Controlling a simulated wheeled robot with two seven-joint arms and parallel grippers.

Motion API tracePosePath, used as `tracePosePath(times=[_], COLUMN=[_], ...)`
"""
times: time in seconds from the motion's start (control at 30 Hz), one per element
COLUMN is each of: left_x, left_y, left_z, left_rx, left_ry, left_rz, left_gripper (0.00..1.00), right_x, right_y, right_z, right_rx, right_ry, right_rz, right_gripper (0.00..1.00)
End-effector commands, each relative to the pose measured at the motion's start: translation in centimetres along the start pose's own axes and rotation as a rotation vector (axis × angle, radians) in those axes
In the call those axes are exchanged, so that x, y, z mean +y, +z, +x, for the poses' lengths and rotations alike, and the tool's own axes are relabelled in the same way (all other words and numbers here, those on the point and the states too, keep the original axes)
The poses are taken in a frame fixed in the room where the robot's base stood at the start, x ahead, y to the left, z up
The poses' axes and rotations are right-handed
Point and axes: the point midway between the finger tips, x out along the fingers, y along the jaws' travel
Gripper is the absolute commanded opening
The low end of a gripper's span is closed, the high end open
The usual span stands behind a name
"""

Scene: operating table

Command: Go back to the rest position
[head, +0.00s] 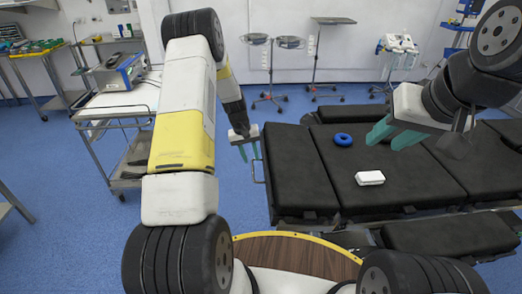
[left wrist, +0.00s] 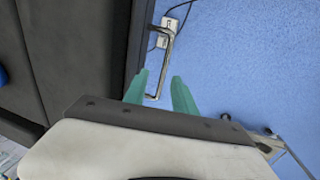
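My left gripper (head: 248,158) hangs beside the near left edge of the black operating table (head: 292,165), over the blue floor. In the left wrist view its teal fingers (left wrist: 158,80) are apart with nothing held between them; a metal side rail of the table (left wrist: 168,35) shows beyond the fingertips. My right gripper (head: 382,143) is above the right part of the table, its teal fingers apart and no object seen between them. A blue ring (head: 342,140) and a white box (head: 370,178) lie on the table, apart from both grippers.
A steel cart (head: 120,103) with a device on it stands to the left, behind my left arm. Instrument stands (head: 272,42) and a white machine (head: 398,44) stand along the back wall. The blue floor (head: 70,165) at left is mostly clear.

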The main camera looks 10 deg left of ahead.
Motion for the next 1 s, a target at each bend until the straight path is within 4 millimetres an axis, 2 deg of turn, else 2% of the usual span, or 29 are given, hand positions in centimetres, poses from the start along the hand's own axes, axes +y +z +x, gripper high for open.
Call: tracePosePath(times=[0.03, 0.2, 0.53, 0.63, 0.77, 0.87, 1.0], left_x=[0.0, 0.1, 0.1, 0.4, 1.6, 3.0, 4.7], left_y=[-0.1, 0.0, 0.0, 0.1, 0.8, 2.4, 6.0], left_z=[-0.8, -2.3, -2.5, -3.6, -8.0, -13.2, -20.2], left_rx=[0.003, 0.001, 0.000, 0.009, 0.045, 0.088, 0.151], left_ry=[0.000, 0.000, 0.000, 0.001, 0.005, 0.010, 0.019], left_rz=[0.000, 0.001, 0.001, 0.007, 0.033, 0.066, 0.116], left_gripper=[0.32, 0.32, 0.32, 0.32, 0.32, 0.32, 0.32], right_x=[0.0, 0.0, 0.0, 0.0, 0.0, 0.0, 0.0], right_y=[0.0, 0.0, 0.0, 0.0, 0.0, 0.0, 0.0], right_z=[0.0, 0.0, 0.0, 0.0, 0.0, 0.0, 0.0], right_rx=[0.000, 0.000, 0.000, 0.000, 0.000, 0.000, 0.000], right_ry=[0.000, 0.000, 0.000, 0.000, 0.000, 0.000, 0.000], right_rz=[0.000, 0.000, 0.000, 0.000, 0.000, 0.000, 0.000], right_gripper=[0.36, 0.36, 0.36, 0.36, 0.36, 0.36, 0.36])
